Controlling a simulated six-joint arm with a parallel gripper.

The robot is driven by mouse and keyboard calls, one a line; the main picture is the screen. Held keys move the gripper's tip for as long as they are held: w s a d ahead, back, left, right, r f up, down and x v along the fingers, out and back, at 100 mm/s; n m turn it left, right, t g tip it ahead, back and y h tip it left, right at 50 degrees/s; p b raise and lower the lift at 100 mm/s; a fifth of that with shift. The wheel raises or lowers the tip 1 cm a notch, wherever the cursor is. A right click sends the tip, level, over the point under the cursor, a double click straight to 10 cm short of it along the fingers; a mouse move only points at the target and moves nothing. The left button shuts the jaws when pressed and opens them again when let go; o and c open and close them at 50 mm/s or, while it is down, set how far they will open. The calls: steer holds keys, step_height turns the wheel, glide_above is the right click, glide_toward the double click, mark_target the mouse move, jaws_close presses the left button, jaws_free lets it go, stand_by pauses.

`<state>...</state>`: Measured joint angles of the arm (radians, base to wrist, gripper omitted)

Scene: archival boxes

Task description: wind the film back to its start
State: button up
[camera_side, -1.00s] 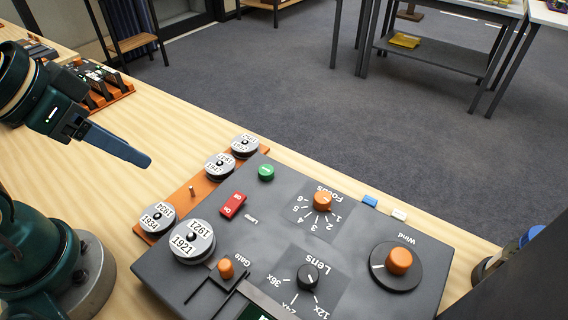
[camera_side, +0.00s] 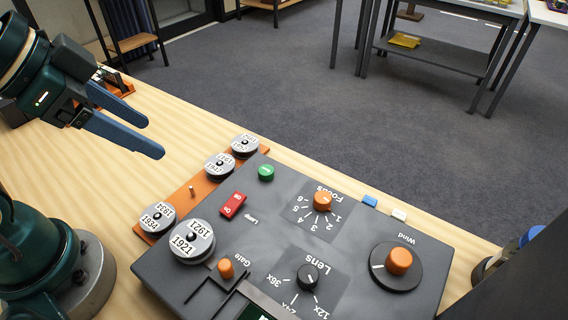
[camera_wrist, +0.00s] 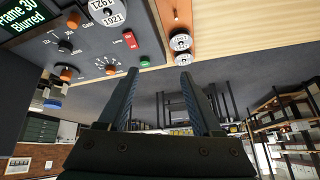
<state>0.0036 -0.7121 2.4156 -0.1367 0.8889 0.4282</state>
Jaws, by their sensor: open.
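The film reader (camera_side: 225,249) is a dark grey panel on the wooden table, upside down in the side view. Its Wind knob (camera_side: 399,261) is orange on a black disc at the right. A reel labelled 1921 (camera_side: 190,241) sits on the panel's left end. The reader's screen (camera_wrist: 27,20) shows in the wrist view and reads "Frame 30 Blurred". The orange Focus knob (camera_side: 322,201), black Lens knob (camera_side: 308,276) and orange Gate knob (camera_side: 226,268) also show. My gripper (camera_side: 155,138) is open and empty, in the air left of the reader, with blue fingers apart.
An orange rack (camera_side: 179,206) beside the panel holds several film reels and one bare peg. A red lamp switch (camera_side: 232,205) and green button (camera_side: 266,172) sit near the panel's edge.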

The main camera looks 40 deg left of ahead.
steer(key=w+d+r+m+g+h, duration=0.1)
steer(key=w+d+r+m+h, duration=0.35)
steer(key=w+d+m, duration=0.35)
steer(key=m+g+h, duration=0.3)
steer(key=m+g, duration=0.1)
steer(key=m, duration=0.2)
glide_above(399, 255)
steer(key=w+a, duration=0.3)
steer(key=a, duration=0.6)
step_height(399, 255, down, 6)
steer(key=s+d+f, duration=0.1)
steer(key=d+f, duration=0.1)
steer(key=f, duration=0.1)
steer(key=s+d+f+g, duration=0.1)
steer(key=d+f, duration=0.1)
steer(key=f, duration=0.1)
steer(key=s+d+f+g, duration=0.1)
steer(key=d+f, duration=0.2)
steer(key=f, duration=0.1)
steer(key=shift+d+m, duration=0.1)
steer(key=shift+m, duration=0.2)
steer(key=shift+d+f, duration=0.45)
steer(key=shift+d, duration=0.05)
jaws_close()
